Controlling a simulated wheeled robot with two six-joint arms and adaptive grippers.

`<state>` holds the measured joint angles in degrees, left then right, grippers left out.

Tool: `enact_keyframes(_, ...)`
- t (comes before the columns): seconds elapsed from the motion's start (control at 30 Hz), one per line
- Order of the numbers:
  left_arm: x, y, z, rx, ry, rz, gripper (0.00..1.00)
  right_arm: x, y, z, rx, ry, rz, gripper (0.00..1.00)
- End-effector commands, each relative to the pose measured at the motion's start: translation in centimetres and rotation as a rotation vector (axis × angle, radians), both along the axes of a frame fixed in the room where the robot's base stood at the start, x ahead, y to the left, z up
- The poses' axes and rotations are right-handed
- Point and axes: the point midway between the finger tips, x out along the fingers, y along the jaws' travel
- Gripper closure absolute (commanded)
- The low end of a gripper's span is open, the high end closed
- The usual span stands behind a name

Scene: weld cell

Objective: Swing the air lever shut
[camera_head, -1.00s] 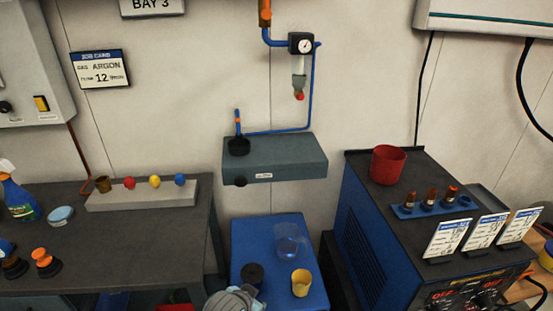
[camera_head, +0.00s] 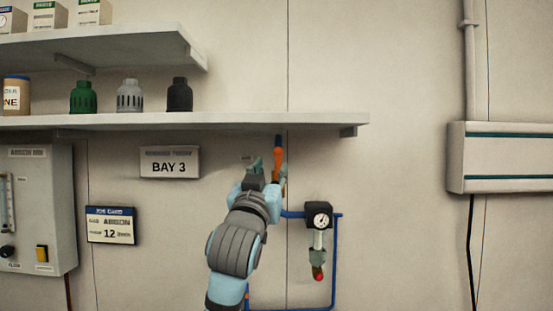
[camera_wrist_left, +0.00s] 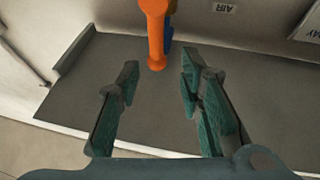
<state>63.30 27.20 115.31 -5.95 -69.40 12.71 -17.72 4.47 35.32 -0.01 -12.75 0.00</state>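The orange air lever (camera_head: 277,165) is on the blue air pipe on the wall, just under the long shelf. In the left wrist view the lever (camera_wrist_left: 155,35) points toward me, with blue pipe behind it. My left gripper (camera_head: 262,166) is raised at the lever, and partly hides it in the head view. In the left wrist view my left gripper (camera_wrist_left: 159,74) is open and empty; the lever's end lies just ahead of the gap between its fingertips. I cannot tell whether they touch it. My right gripper is in neither view.
The long shelf (camera_head: 230,121) sits close above my left gripper, with nozzle-like parts on it. A pressure gauge (camera_head: 320,219) with a regulator hangs right of my left arm. A BAY 3 sign (camera_head: 170,162) is to the left.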

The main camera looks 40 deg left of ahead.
Motion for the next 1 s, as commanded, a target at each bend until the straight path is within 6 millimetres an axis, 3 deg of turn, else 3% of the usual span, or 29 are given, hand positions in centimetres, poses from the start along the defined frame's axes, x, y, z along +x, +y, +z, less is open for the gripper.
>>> enact_keyframes(0.1, 2.5, 1.2, 1.5, -0.002, 0.002, 0.000, 0.66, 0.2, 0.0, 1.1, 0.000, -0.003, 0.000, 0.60)
enact_keyframes(0.23, 4.3, 2.2, 2.2, -0.001, 0.002, 0.001, 0.66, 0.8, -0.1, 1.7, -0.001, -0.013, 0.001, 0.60)
enact_keyframes(0.63, 5.2, 2.8, 2.5, 0.000, 0.000, 0.003, 0.66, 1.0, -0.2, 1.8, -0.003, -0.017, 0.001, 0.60)
enact_keyframes(0.83, 5.2, 2.8, 2.5, -0.001, 0.001, 0.003, 0.98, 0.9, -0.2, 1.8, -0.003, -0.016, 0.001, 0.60)
enact_keyframes(1.0, 5.2, 2.8, 2.4, 0.000, 0.001, 0.004, 1.00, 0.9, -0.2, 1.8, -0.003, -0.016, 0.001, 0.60)
